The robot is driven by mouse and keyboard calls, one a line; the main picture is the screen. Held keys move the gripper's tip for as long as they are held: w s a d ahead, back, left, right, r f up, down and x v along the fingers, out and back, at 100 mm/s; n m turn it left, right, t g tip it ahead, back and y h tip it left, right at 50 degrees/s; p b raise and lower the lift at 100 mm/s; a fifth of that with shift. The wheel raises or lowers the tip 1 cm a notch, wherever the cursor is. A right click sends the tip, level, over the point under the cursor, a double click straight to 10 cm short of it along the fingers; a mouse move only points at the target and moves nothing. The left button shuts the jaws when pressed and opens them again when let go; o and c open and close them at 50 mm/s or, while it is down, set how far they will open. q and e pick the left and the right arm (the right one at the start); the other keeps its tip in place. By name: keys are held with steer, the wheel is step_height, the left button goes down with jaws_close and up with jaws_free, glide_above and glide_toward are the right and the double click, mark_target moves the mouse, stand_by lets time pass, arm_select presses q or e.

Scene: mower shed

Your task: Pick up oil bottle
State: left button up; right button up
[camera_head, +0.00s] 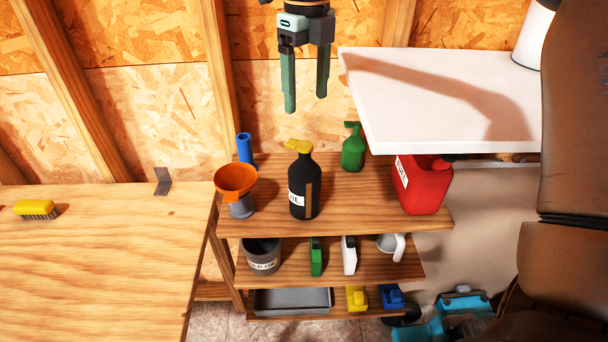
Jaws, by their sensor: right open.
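The oil bottle (304,188) is black with a yellow cap and a white label partly reading "IL". It stands upright on the top shelf of the wooden rack (355,222), between the orange funnel and the red can. My right gripper (306,104) hangs from the top of the view with its two green fingers pointing down and spread apart. It is empty and shows above the bottle in the picture, touching nothing. My left gripper is not in view.
An orange funnel (236,180), a blue cylinder (244,148), a green bottle (353,150) and a red fuel can (424,186) share the top shelf. A white tabletop (440,100) overhangs at right. A wooden bench (110,260) with a yellow brush (36,209) is at left.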

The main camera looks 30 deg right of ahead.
mark_target(305, 146)
step_height(305, 146, down, 6)
steer(key=shift+s+f, duration=0.1)
steer(key=shift+f, duration=0.1)
steer(key=shift+a+f+p, duration=0.15)
steer(key=shift+f+p, duration=0.25)
steer(key=shift+f, duration=2.5)
steer(key=c, duration=1.2)
jaws_close()
